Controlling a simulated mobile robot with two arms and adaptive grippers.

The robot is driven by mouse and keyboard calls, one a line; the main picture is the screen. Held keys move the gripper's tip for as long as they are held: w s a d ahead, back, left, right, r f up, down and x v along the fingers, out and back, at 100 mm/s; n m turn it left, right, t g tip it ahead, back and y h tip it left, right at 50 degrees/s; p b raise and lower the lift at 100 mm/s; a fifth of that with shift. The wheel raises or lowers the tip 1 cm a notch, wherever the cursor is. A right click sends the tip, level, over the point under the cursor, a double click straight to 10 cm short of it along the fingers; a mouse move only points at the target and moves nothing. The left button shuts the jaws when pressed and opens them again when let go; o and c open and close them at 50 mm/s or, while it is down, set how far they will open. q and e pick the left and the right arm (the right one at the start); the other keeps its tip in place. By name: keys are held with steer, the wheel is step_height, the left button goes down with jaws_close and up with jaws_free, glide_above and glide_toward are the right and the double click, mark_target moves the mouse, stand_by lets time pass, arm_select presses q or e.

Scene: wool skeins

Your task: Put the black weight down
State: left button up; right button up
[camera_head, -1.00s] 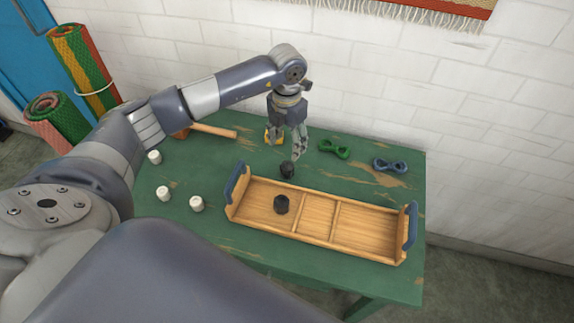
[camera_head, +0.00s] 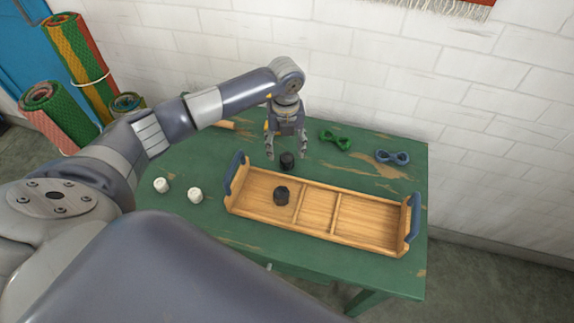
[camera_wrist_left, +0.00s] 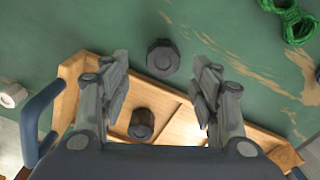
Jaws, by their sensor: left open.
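One black weight (camera_head: 287,160) stands on the green table, just behind the tray. It also shows in the left wrist view (camera_wrist_left: 162,57). A second black weight (camera_head: 281,196) stands in the left compartment of the wooden tray (camera_head: 318,240), and shows low in the wrist view (camera_wrist_left: 141,124). My left gripper (camera_head: 287,154) is open and empty above the weight on the table. Its fingers appear to either side of that weight in the head view, apart from it in the wrist view. My right gripper is not in view.
Green yarn (camera_head: 335,140) and blue yarn (camera_head: 392,157) lie at the back right of the table (camera_head: 200,235). Two white pieces (camera_head: 161,186) (camera_head: 195,195) stand left of the tray. The tray's middle and right compartments are empty. A white brick wall (camera_head: 400,75) is behind.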

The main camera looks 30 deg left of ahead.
mark_target(287, 157)
arm_select(q)
steer(key=shift+w+f+b, duration=0.15)
steer(key=shift+f+b, duration=0.95)
steer(key=shift+f, duration=0.3)
steer(key=shift+w+f+b, duration=0.1)
steer(key=shift+f+b, duration=0.95)
steer(key=shift+f, duration=0.3)
steer(key=shift+r, duration=0.1)
jaws_close()
